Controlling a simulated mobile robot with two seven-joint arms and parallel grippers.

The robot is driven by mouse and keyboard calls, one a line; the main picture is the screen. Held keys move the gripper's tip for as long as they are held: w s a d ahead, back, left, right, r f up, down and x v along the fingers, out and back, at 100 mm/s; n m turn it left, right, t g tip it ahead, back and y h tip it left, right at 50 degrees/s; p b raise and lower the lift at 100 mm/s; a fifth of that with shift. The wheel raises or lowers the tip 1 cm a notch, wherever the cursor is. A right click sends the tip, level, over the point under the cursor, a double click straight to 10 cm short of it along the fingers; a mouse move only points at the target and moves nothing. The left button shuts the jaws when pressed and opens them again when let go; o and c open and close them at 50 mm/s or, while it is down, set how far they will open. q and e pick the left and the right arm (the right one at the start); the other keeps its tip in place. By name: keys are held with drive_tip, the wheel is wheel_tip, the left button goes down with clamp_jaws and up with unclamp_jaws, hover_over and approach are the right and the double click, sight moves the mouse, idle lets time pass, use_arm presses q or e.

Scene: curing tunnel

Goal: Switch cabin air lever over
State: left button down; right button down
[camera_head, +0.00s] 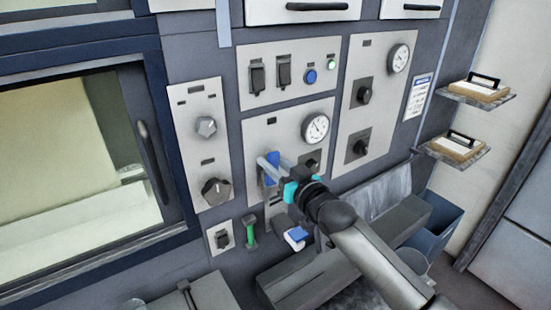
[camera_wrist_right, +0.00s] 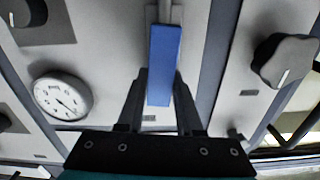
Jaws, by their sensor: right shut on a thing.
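A blue lever (camera_head: 271,168) sits on the lower middle panel (camera_head: 262,131), below a round gauge. In the wrist view the blue lever (camera_wrist_right: 164,62) stands upright between the two dark fingers of my right gripper (camera_wrist_right: 160,100). My right gripper (camera_head: 270,170) is shut on this lever, its arm coming up from the lower right. The fingers and wrist hide part of the lever's mount and the panel around it. I cannot read its label. My left gripper is not in view.
Rotary knobs (camera_head: 216,190) sit on the panel to the left. A gauge (camera_head: 316,128) and black knobs are to the right. A green-handled part (camera_head: 250,232) and a blue-topped part (camera_head: 297,235) are below. A blue bin (camera_head: 436,229) stands at lower right.

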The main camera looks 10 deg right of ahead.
drive_tip(key=shift+a+n, duration=0.2)
drive_tip(key=shift+n, duration=0.4)
drive_tip(key=c, duration=0.6)
unclamp_jaws()
drive_tip(key=shift+s+a, duration=0.1)
drive_tip(key=shift+o, duration=0.2)
drive_tip(key=b+v, duration=0.1)
drive_tip(key=v, duration=1.4)
drive_tip(key=shift+s+r, duration=0.1)
